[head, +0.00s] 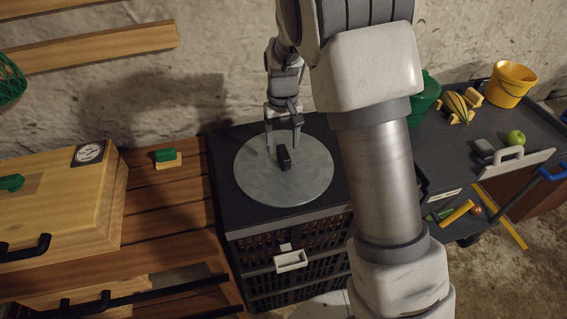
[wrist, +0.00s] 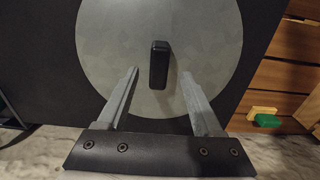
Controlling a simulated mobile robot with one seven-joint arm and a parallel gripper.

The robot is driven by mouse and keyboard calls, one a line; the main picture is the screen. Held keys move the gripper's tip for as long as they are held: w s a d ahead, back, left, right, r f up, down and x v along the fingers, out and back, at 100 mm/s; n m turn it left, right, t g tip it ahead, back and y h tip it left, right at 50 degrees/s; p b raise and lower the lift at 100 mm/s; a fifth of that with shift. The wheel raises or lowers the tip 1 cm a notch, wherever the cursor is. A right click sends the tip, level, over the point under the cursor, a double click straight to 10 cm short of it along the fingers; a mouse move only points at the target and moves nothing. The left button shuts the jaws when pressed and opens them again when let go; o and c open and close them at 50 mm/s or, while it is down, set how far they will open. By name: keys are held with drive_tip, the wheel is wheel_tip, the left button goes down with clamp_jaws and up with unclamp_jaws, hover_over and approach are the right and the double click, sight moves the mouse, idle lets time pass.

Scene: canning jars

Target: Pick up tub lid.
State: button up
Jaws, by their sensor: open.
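The tub lid (head: 310,186) is a round grey metal disc with an upright black block handle (head: 284,158) at its middle. It lies on the dark top of a black slatted crate. My gripper (head: 284,150) is open, just behind the handle in the head view. In the wrist view the lid (wrist: 215,45) fills the middle, and the handle (wrist: 159,65) stands a little beyond the gap between the two fingertips of my gripper (wrist: 158,72). The fingers are spread to either side, with nothing held between them.
A wooden bench (head: 140,215) with a wooden box (head: 60,200) and a green-and-yellow block (head: 168,158) stands at left. A dark cart (head: 440,150) at right holds a yellow bucket (head: 510,84), a green bucket (head: 424,97) and a green apple (head: 515,137). My arm hides part of the crate's right side.

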sight(283, 151)
wheel_tip(283, 151, down, 5)
drive_tip(key=shift+r, duration=0.1)
clamp_jaws()
idle(0.4)
